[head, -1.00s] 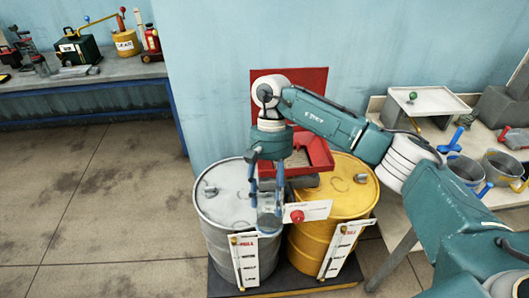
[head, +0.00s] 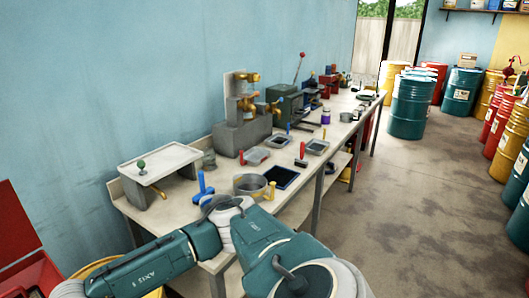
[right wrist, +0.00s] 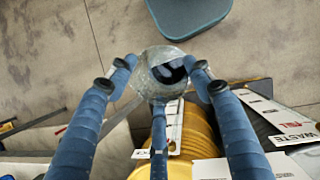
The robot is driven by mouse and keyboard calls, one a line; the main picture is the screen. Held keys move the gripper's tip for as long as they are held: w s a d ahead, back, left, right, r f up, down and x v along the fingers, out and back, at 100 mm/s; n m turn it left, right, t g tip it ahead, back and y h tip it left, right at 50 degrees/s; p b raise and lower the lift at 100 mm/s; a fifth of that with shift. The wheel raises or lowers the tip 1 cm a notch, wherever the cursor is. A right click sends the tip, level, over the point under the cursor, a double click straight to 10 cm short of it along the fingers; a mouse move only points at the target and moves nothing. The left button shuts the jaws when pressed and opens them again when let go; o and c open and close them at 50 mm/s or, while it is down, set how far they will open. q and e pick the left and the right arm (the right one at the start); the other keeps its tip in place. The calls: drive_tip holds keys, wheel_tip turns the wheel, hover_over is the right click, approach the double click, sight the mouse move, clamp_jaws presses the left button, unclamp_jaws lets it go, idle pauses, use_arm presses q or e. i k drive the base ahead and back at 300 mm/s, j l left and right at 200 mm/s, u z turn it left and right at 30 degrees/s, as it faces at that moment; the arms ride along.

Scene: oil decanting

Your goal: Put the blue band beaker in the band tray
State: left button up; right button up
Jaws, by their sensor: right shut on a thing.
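My right gripper (right wrist: 160,74) shows in the right wrist view, with its blue fingers closed around a clear, greyish beaker (right wrist: 152,57). I look into the beaker's round mouth; its band colour cannot be told here. I cannot tell which is the band tray. My left gripper is not in view.
The workbench (head: 225,170) runs along the blue wall. A metal pot (head: 250,184), a blue-handled item (head: 203,188) and a raised white stand (head: 158,164) are on its near part. A yellow drum (right wrist: 202,132) is below the beaker.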

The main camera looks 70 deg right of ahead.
sight(252, 152)
drive_tip(key=k+l, duration=0.1)
drive_tip(key=l, duration=0.55)
drive_tip(key=k+l, duration=0.1)
drive_tip(key=l, duration=0.55)
drive_tip(key=k+l, duration=0.1)
drive_tip(key=l, duration=1.15)
drive_tip(key=k+l, duration=0.15)
drive_tip(key=l, duration=0.5)
